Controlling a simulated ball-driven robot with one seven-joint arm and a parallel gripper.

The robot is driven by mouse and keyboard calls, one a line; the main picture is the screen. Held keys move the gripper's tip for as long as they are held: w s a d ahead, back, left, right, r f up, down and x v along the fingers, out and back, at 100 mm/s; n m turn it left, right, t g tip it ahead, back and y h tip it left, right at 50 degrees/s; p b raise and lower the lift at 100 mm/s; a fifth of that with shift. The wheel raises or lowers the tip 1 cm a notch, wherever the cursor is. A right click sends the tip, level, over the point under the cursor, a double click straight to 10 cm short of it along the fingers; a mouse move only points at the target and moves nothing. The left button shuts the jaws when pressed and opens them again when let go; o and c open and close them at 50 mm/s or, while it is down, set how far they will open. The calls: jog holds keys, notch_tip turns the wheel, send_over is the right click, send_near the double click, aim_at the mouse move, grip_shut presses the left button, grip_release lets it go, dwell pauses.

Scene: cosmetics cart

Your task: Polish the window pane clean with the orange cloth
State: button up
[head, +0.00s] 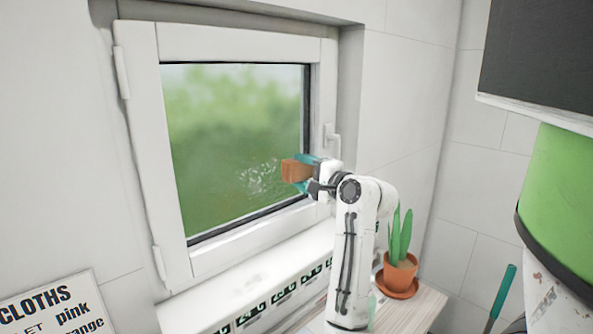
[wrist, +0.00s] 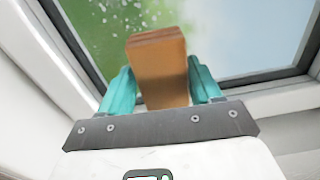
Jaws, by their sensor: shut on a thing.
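The window pane (head: 225,120) sits in a white frame, with green blur behind it. White speckled marks (head: 262,178) show on its lower right part, and specks also show in the wrist view (wrist: 118,18). My gripper (head: 299,172) is at the lower right of the pane, its teal fingers shut on a folded orange-brown cloth (head: 294,170). The cloth also shows between the fingers in the wrist view (wrist: 160,68), its far end toward the glass. I cannot tell whether it touches the pane.
A window handle (head: 331,136) is on the right of the frame, close above my gripper. A potted cactus (head: 400,262) on a saucer stands right of my arm. A cloths sign (head: 55,308) is at lower left. A green cylinder (head: 565,200) is at right.

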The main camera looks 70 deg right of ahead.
jog(key=shift+s+a, duration=0.4)
jog(key=shift+s, duration=0.2)
jog(key=shift+v, duration=1.55)
